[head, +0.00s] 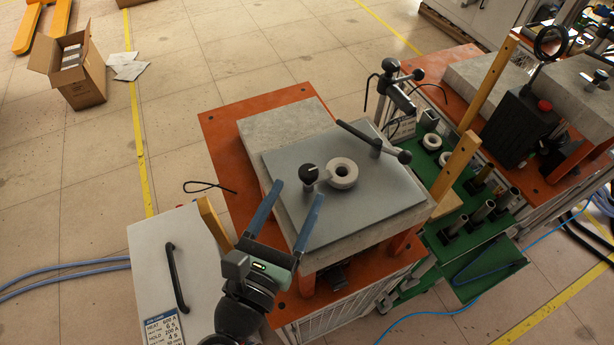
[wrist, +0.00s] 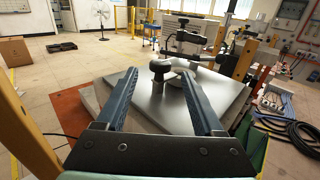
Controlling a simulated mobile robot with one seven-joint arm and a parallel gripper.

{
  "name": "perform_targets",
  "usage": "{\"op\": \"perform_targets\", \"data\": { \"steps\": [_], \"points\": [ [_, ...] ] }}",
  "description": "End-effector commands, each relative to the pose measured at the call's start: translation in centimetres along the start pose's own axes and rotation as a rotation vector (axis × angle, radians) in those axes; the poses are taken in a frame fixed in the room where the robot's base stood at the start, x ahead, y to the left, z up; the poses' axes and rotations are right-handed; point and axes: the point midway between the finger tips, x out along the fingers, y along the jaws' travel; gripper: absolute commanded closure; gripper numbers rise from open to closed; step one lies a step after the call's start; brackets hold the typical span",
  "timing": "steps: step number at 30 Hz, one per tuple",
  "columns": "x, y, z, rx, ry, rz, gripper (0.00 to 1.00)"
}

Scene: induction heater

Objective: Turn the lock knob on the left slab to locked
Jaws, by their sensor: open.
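The left slab (head: 284,155) is a flat grey plate on a thicker stone-like block over an orange base. A dark round knob (head: 308,173) with a small white mark stands near the slab's middle; I take it for the lock knob. In the wrist view the knob (wrist: 160,68) shows between the fingertips, a little beyond them. My gripper (head: 299,191) is open and empty, with its blue fingers pointing at the knob, apart from it. A pale ring (head: 341,173) lies right beside the knob. I cannot tell the knob's lock setting.
A black-handled lever (head: 375,140) stands at the slab's far right side. Wooden posts (head: 455,165) and a green tray (head: 478,238) with several cylinders are to the right. A white panel (head: 160,265) with a black handle is at the left. The slab's left part is clear.

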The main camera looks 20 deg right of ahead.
Motion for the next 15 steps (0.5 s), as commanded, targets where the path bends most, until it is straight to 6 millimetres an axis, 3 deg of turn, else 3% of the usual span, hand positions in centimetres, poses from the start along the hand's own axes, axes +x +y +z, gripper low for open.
{"op": "perform_targets", "data": {
  "steps": [6,15],
  "points": [
    [-3.1,0.0,-0.2,0.000,0.001,0.001,0.31],
    [-3.8,0.0,0.1,0.000,0.000,-0.001,0.31]
  ]
}}
